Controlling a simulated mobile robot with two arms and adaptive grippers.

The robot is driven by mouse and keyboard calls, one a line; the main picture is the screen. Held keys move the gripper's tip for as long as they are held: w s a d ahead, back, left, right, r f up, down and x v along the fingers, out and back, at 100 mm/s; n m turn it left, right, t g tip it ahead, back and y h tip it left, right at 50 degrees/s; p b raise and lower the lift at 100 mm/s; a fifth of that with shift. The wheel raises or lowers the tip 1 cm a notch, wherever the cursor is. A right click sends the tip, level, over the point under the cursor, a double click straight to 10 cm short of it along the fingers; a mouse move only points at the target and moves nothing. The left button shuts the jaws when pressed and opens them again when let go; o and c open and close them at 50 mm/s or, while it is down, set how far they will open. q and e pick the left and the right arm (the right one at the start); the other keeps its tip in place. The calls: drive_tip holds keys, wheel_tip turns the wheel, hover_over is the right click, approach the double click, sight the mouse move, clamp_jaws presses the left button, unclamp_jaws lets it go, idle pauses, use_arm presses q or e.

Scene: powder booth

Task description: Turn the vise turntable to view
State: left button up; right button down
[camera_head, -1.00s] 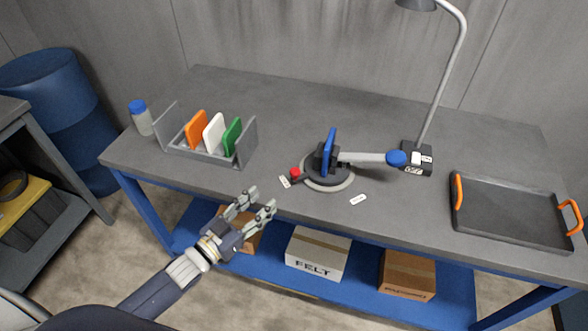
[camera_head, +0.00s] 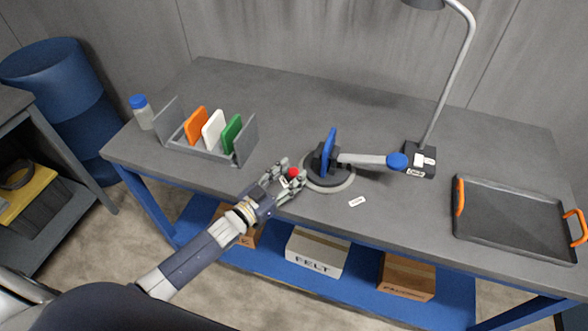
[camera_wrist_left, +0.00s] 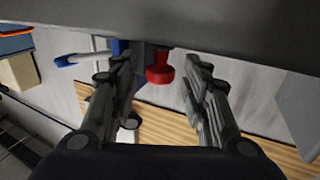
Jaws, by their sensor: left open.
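The vise turntable (camera_head: 343,184) is a round grey disc on the bench, carrying a dark vise that holds an upright blue plate (camera_head: 329,149). A grey handle arm with a blue end knob (camera_head: 397,161) reaches right from the vise. A red knob (camera_head: 294,172) sits at the turntable's left side; it also shows in the left wrist view (camera_wrist_left: 159,68). My left gripper (camera_head: 289,180) is open, with its fingers on either side of the red knob in the picture; I cannot tell if they touch it. My right gripper is not in view.
A grey rack (camera_head: 247,142) with orange, white and green plates stands at left, beside a blue-capped bottle (camera_head: 142,113). A desk lamp (camera_head: 420,158) stands behind right. A dark tray (camera_head: 510,222) with orange handles lies at the right. Boxes sit on the lower shelf.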

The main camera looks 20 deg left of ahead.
use_arm(q)
drive_tip(key=shift+x, duration=0.75)
drive_tip(key=shift+w+d, duration=0.1)
drive_tip(key=shift+w, duration=0.1)
clamp_jaws()
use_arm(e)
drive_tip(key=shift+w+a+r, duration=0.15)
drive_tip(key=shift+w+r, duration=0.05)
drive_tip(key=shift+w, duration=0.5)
